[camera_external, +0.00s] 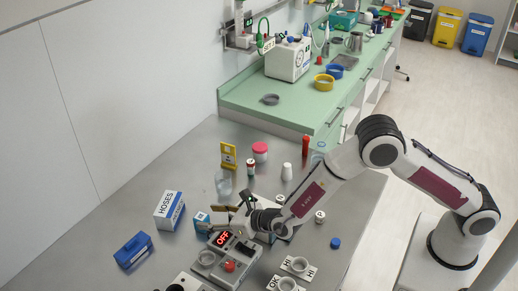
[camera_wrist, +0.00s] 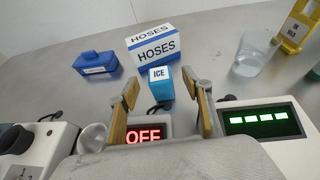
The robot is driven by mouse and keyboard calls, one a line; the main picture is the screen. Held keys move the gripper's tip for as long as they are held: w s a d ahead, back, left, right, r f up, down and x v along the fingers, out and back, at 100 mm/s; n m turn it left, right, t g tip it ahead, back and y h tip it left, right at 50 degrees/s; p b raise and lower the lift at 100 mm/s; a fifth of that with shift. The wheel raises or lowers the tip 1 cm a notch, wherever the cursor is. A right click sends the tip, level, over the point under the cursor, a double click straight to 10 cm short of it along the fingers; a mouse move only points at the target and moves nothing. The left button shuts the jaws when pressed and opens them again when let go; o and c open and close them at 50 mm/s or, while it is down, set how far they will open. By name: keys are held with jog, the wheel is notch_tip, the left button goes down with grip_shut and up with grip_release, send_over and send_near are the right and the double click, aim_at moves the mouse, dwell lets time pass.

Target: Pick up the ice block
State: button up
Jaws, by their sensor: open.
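The ice block (camera_wrist: 162,90) is a small blue block with a white top marked ICE. In the wrist view it stands just beyond and between my gripper's fingertips (camera_wrist: 167,88), a little left of centre. In the external view the ice block (camera_external: 201,222) stands on the grey table to the left of my gripper (camera_external: 231,204). My gripper is open, with its two tan finger pads apart and nothing between them. The lower part of the block is partly hidden in the wrist view.
A HOSES box (camera_external: 169,210) and a blue container (camera_external: 133,250) stand behind the block. A clear beaker (camera_external: 223,184) and a yellow stand (camera_external: 228,156) are nearby. A device with a red OFF display (camera_external: 223,239) lies beneath my gripper; another has a green display (camera_wrist: 262,121).

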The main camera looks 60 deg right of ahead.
aim_at(203, 218)
jog(key=shift+w, duration=0.1)
jog(key=shift+x, duration=2.5)
jog(key=shift+a+f, duration=0.1)
jog(key=shift+f, duration=0.1)
jog(key=c, duration=1.2)
